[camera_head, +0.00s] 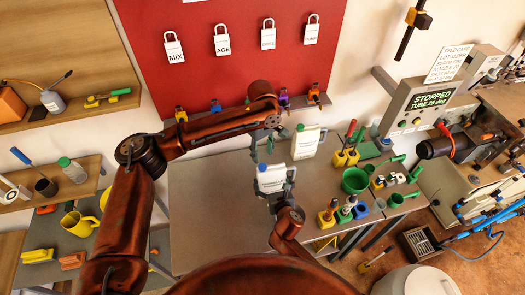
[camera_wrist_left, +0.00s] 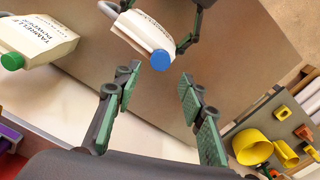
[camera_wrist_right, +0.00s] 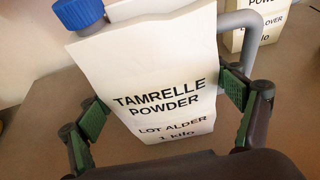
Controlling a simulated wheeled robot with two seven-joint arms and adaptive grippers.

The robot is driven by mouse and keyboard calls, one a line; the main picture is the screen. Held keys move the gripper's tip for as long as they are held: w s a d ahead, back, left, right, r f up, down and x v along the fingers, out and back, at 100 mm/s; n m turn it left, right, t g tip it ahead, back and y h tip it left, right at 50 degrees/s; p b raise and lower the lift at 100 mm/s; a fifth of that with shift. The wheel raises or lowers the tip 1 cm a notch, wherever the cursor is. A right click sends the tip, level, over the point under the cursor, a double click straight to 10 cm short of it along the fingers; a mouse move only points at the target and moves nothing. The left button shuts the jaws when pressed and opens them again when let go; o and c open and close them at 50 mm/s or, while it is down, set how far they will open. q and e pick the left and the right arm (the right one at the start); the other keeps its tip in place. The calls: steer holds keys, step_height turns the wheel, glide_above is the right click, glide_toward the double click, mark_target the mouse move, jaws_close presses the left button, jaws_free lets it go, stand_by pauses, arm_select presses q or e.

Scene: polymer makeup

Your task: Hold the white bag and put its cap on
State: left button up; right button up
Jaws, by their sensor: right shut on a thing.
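A white bag (camera_head: 271,179) with a blue cap (camera_head: 262,167) at its top corner is upright over the grey table. The label TAMRELLE POWDER shows on the bag in the right wrist view (camera_wrist_right: 165,90). My right gripper (camera_head: 273,194) is shut on the bag, one finger at each side. My left gripper (camera_head: 265,144) is open and empty above the bag. In the left wrist view, the blue cap (camera_wrist_left: 161,60) shows beyond and between the open fingertips, apart from them. The blue cap (camera_wrist_right: 78,12) sits at the bag's top, its seating hard to tell.
A second white bag with a green cap (camera_head: 306,142) stands close on the right. A green bucket (camera_head: 355,181) and several yellow-based tools stand farther right. The grey table (camera_head: 215,210) is bare on the left. A red board (camera_head: 215,70) with tags stands behind.

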mark_target(263, 166)
arm_select(q)
steer(key=shift+f, duration=3.6)
steer(key=shift+c, duration=0.3)
